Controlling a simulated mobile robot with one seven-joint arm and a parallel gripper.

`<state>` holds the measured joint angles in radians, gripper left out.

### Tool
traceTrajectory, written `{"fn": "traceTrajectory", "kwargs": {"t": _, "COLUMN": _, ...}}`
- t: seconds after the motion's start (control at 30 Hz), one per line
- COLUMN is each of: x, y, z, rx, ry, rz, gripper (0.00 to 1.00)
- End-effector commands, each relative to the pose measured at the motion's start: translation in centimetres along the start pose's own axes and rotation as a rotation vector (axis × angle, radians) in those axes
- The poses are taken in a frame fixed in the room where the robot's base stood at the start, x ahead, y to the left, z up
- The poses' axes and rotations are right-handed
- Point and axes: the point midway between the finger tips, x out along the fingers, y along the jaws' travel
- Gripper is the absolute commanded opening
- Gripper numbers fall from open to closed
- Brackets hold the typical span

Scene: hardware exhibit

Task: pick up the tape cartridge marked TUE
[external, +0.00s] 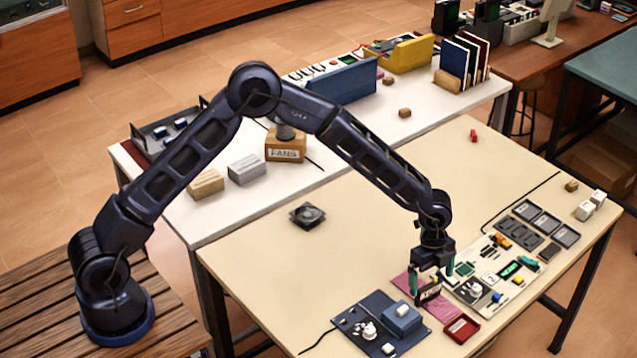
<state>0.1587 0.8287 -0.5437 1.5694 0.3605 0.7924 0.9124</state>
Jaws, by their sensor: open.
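My gripper (431,288) points down over the near part of the cream table, with its fingers apart. A small dark block with a pale label (429,294), perhaps a tape cartridge, shows between or just behind the fingers, above or on a pink mat (403,281). I cannot tell whether the fingers touch it. Its label is too small to read, so I cannot confirm the TUE mark. Several dark flat pieces (524,236), which may be cartridges or trays, lie at the right of the table, with no readable marks.
A dark blue board with a blue block (403,319) is left of the mat. A small red tray (462,328) stands at the near edge. A pale board with parts (475,289) is close on the right. A black fan (307,215) sits at left; the table's middle is clear.

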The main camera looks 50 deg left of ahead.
Motion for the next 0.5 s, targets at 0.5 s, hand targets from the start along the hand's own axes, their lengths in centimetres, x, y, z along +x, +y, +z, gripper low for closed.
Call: {"fn": "traceTrajectory", "kwargs": {"t": 0.5, "x": 5.0, "y": -0.1, "z": 0.7, "rx": 0.0, "ry": 0.0, "rz": 0.001, "gripper": 0.98}}
